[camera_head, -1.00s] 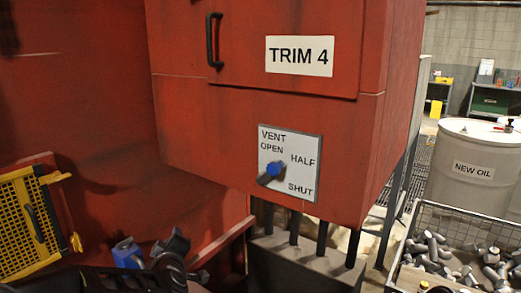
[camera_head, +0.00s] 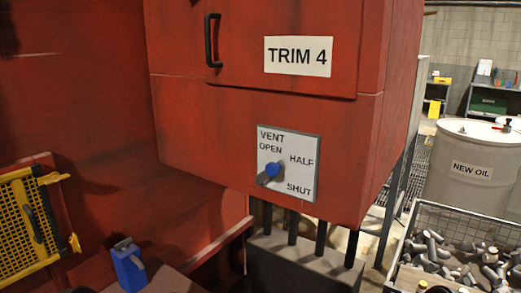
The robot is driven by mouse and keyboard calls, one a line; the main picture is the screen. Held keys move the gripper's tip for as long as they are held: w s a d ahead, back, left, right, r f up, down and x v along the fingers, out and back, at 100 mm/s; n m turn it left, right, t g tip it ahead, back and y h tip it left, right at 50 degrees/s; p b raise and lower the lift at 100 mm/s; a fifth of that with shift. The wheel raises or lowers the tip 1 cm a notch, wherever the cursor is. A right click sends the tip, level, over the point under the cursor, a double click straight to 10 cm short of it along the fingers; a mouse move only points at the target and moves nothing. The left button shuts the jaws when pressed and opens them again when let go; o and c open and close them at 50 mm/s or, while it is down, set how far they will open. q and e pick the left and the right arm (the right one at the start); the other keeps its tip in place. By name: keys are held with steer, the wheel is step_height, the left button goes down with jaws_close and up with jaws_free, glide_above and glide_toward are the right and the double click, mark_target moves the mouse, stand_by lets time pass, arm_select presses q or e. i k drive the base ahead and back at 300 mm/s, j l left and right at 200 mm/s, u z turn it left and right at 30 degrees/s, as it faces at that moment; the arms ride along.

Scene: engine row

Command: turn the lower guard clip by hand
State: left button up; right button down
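The yellow mesh guard (camera_head: 17,236) is at the left edge of the head view, in a red frame against the red wall. Its lower guard clip (camera_head: 75,243) is a small yellow piece at the guard's lower right corner. Its upper clip (camera_head: 53,178) sticks out to the right at the top corner. A black handle (camera_head: 33,224) is on the mesh. Neither of my grippers is in view, and nothing touches the lower clip.
A blue object (camera_head: 129,266) with a grey top stands below and right of the guard. A red cabinet (camera_head: 225,130) marked TRIM 4 juts out, with a blue-centred vent knob (camera_head: 272,170). A wire bin (camera_head: 450,216) of metal parts and a NEW OIL drum (camera_head: 470,165) are right.

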mark_target(74, 240)
steer(key=u, duration=1.3)
